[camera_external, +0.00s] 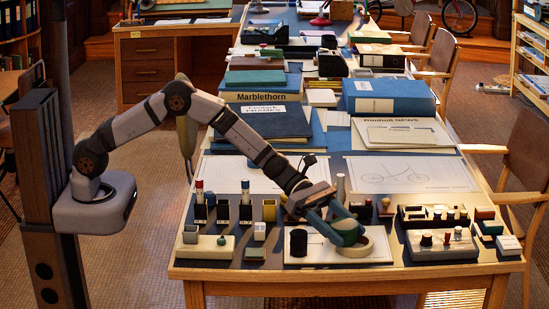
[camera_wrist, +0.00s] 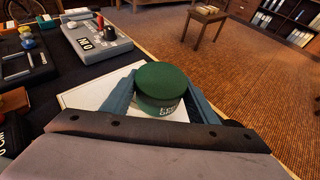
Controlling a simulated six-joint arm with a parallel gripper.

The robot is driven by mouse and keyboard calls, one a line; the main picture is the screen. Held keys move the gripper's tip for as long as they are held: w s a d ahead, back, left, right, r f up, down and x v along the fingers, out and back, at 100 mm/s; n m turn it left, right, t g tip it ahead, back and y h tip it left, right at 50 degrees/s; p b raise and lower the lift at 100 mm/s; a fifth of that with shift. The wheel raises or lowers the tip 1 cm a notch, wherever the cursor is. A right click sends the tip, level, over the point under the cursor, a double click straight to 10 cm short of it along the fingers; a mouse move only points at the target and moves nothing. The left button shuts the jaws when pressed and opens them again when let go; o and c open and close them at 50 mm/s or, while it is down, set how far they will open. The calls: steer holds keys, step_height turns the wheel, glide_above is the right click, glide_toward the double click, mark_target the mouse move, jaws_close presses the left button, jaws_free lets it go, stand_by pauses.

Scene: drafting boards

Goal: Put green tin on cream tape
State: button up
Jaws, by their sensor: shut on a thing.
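The green tin (camera_wrist: 160,80) is between my gripper's two blue fingers (camera_wrist: 157,100) in the wrist view, lid up, with pale lettering on its side. My gripper (camera_external: 343,226) is shut on it in the outside view, near the table's front edge. The cream tape (camera_external: 376,247) is a pale ring lying on a white sheet, directly below the tin (camera_external: 347,228) in the picture. The tin overlaps the ring, and I cannot tell whether they touch. The tape is hidden in the wrist view.
A black cylinder (camera_external: 298,242) stands left of the tape on the white sheet (camera_external: 318,254). The front table edge is close.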

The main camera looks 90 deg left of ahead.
steer(key=shift+f, duration=0.15)
steer(key=o, duration=1.3)
steer(key=shift+c, duration=0.2)
steer(key=shift+a+r, duration=0.1)
steer(key=shift+r, duration=0.15)
steer(key=b+v, duration=0.1)
steer(key=v, duration=1.1)
